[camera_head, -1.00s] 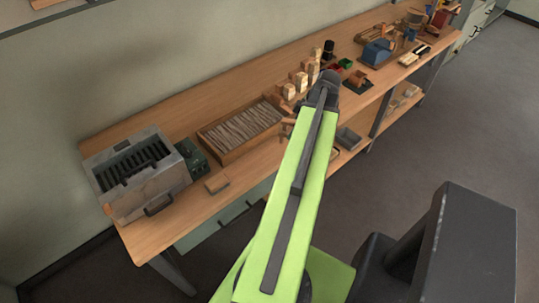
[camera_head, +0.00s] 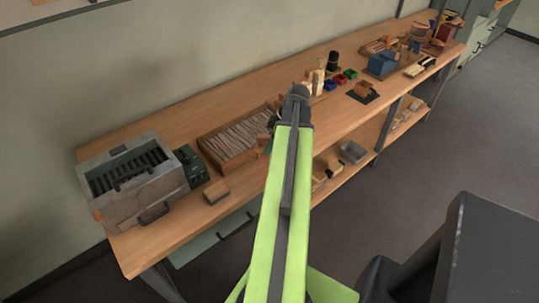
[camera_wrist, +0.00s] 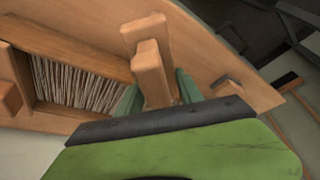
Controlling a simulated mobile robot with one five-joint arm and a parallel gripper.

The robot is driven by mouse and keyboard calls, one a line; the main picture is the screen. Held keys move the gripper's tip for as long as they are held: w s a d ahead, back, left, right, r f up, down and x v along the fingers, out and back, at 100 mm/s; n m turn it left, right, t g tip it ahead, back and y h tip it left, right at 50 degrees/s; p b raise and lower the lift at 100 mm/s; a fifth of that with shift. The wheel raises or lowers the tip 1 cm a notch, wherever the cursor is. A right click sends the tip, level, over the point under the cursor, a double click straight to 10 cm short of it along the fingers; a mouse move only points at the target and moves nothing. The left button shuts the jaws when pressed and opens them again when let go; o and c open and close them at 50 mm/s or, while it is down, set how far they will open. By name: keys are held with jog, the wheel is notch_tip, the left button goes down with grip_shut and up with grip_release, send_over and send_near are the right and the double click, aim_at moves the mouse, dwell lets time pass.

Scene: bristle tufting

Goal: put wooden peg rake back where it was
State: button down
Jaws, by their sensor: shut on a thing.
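In the wrist view a wooden piece with a blocky stepped top, seemingly the wooden peg rake (camera_wrist: 151,72), stands between the two green fingers of my gripper (camera_wrist: 160,92). My gripper is shut on it, above the wooden bench. Its lower part is hidden by my wrist. In the head view my arm hides most of the gripper, and only a small wooden bit (camera_head: 263,142) shows left of the arm, beside the slatted tray. I cannot tell whether the rake touches the bench.
The wooden tray of pale slats (camera_head: 238,138) lies left of my arm. Wooden blocks (camera_head: 317,82) and coloured bins (camera_head: 340,80) stand beyond my arm.

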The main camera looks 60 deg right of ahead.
notch_tip(320, 180, down, 4)
jog(key=b, duration=0.4)
jog(key=shift+f, duration=0.15)
jog(key=shift+r, duration=0.2)
jog(key=shift+f, duration=0.1)
jog(key=c, duration=0.8)
grip_release()
jog(key=shift+o, duration=0.2)
jog(key=shift+s+r+p, duration=0.1)
jog(key=shift+r+p, duration=0.3)
jog(key=p+v, duration=1)
jog(key=v, duration=0.1)
jog(key=shift+s+r+p, duration=0.15)
jog(key=shift+r+p, duration=0.15)
jog(key=shift+p, duration=0.1)
jog(key=shift+f, duration=0.15)
